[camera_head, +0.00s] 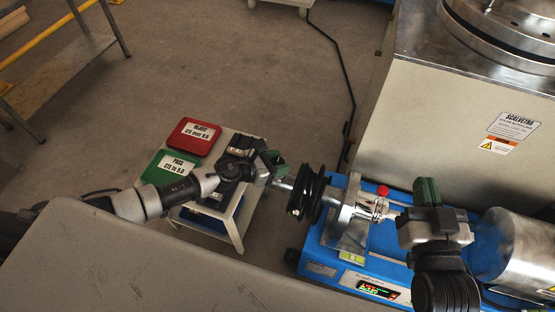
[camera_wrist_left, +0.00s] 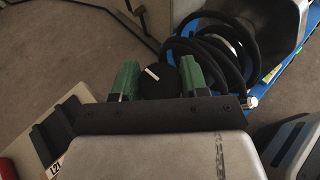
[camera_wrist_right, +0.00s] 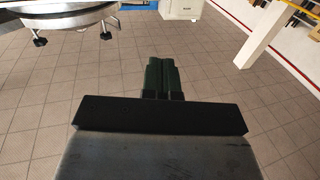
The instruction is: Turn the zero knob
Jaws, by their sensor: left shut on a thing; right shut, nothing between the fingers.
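The zero knob (camera_wrist_left: 155,82) is a dark round knob with a white mark, between the green fingers of my left gripper (camera_wrist_left: 158,80) in the left wrist view. My left gripper (camera_head: 276,168) is shut on it, left of a black coil (camera_head: 308,192) in the head view. The knob is too small and covered to make out in the head view. The blue instrument (camera_head: 318,250) lies below and right of the coil, with a lit display (camera_head: 376,289). My right gripper (camera_head: 428,192) is above the instrument's right part; its fingers (camera_wrist_right: 160,78) are shut together and empty.
A red tray (camera_head: 195,136) and a green tray (camera_head: 163,178) rest on a small stand (camera_head: 242,204) at the left. A large pale machine (camera_head: 430,120) is behind. The floor at upper left is mostly clear.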

